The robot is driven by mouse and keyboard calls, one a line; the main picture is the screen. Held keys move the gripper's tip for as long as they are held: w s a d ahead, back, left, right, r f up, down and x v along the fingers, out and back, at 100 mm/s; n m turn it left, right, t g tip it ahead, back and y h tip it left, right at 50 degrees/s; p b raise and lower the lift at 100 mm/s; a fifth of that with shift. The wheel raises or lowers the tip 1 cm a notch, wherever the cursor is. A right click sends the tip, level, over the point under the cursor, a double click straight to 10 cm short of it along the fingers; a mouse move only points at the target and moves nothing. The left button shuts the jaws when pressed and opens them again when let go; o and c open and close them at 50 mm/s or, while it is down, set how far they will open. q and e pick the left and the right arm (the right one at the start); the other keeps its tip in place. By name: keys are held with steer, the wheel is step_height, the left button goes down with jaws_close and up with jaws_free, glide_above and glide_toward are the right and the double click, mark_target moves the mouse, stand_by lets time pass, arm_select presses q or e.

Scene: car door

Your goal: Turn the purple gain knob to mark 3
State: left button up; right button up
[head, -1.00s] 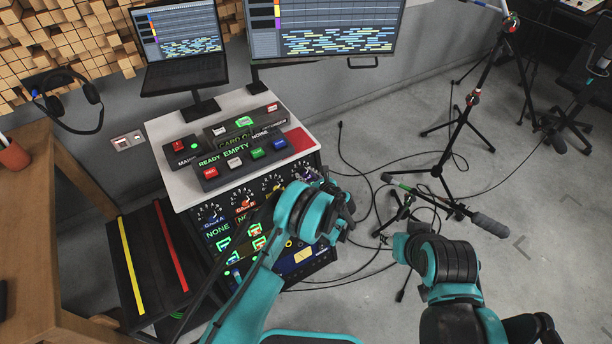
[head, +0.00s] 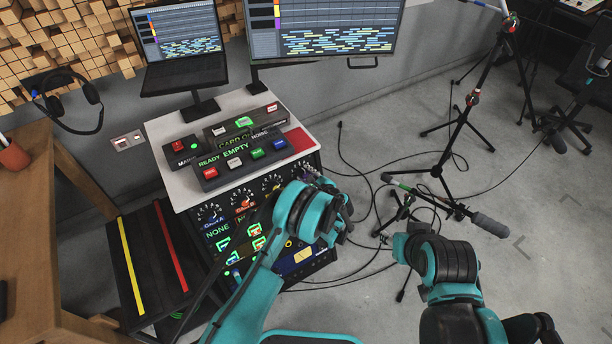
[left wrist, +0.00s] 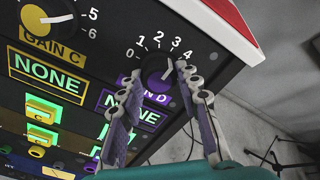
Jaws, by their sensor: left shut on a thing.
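The purple gain knob (left wrist: 156,69), labelled GAIN D, shows in the left wrist view on the dark rack panel, with printed marks 0 to 4 visible around it. Its white pointer line slants up and right, roughly towards the 4; the exact reading is hard to tell. My left gripper (left wrist: 158,82) has one finger on each side of the knob and is shut on it. The fingers cover part of the label and the dial's right side. In the head view my left gripper (head: 312,172) is at the rack's upper right, and the knob is hidden there.
The yellow GAIN C knob (left wrist: 45,15) is left of the purple one. The rack's white top (head: 180,128) carries button boxes and a red pad (head: 299,139). Cables and a microphone stand (head: 462,120) are on the floor to the right. My right arm is at lower right.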

stand_by(0.3)
arm_select(q)
steer(key=o, duration=1.2)
steer(key=shift+c, duration=0.2)
steer(key=v, duration=1.2)
steer(key=shift+a+r, duration=0.1)
